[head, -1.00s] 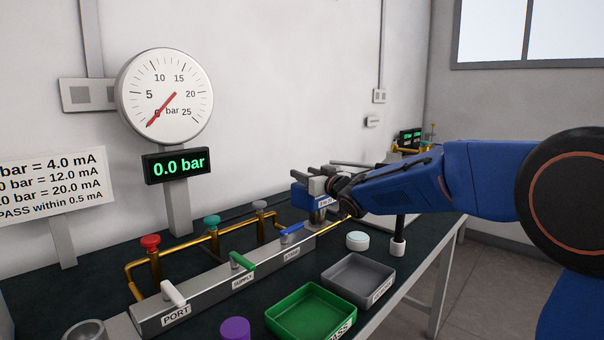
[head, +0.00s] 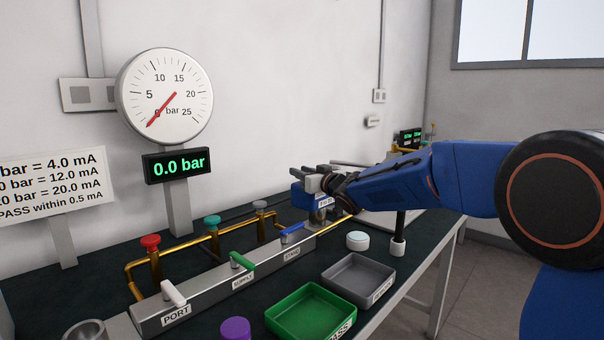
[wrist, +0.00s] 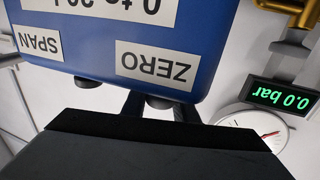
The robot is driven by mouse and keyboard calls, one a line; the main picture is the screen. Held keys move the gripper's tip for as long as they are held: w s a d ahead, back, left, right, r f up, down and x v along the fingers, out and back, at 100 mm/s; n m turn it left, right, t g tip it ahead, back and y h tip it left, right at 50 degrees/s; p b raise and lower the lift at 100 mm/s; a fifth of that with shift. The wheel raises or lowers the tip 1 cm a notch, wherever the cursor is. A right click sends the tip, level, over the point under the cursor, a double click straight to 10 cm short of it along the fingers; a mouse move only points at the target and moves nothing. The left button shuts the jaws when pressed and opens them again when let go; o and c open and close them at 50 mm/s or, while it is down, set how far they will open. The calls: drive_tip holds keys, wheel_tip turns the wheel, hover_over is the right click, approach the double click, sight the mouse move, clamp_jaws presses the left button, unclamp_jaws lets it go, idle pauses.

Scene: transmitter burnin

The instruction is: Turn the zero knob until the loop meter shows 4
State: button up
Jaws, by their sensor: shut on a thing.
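The transmitter is a blue box (head: 301,198) on the bench behind the valve block; in the wrist view its blue face (wrist: 215,30) shows upside down with ZERO and SPAN labels. The zero knob (wrist: 158,102) is a dark stub at the edge beside the ZERO label. My gripper (wrist: 160,108) has its two dark fingers around it, shut on it. In the head view my gripper (head: 320,183) is at the top of the transmitter, and the knob is hidden. I cannot make out a loop meter reading; small green displays (head: 410,137) at the back are illegible.
A round gauge (head: 165,97) and a display (head: 180,165) reading 0.0 bar stand behind the valve block (head: 215,290) with its coloured handles. A green tray (head: 310,336) and a grey tray (head: 345,297) lie in front. A printed card (head: 55,185) stands at left.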

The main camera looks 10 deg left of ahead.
drive_tip(key=shift+y, duration=0.3)
drive_tip(key=shift+s+a+n+g+y, duration=0.15)
drive_tip(key=shift+a+n+g+y, duration=0.05)
drive_tip(key=shift+n+g+y, duration=0.55)
drive_tip(key=shift+g, duration=0.25)
drive_tip(key=o, duration=1)
drive_tip(key=v, duration=1.7)
drive_tip(key=shift+s, duration=0.2)
drive_tip(key=shift+d, duration=0.25)
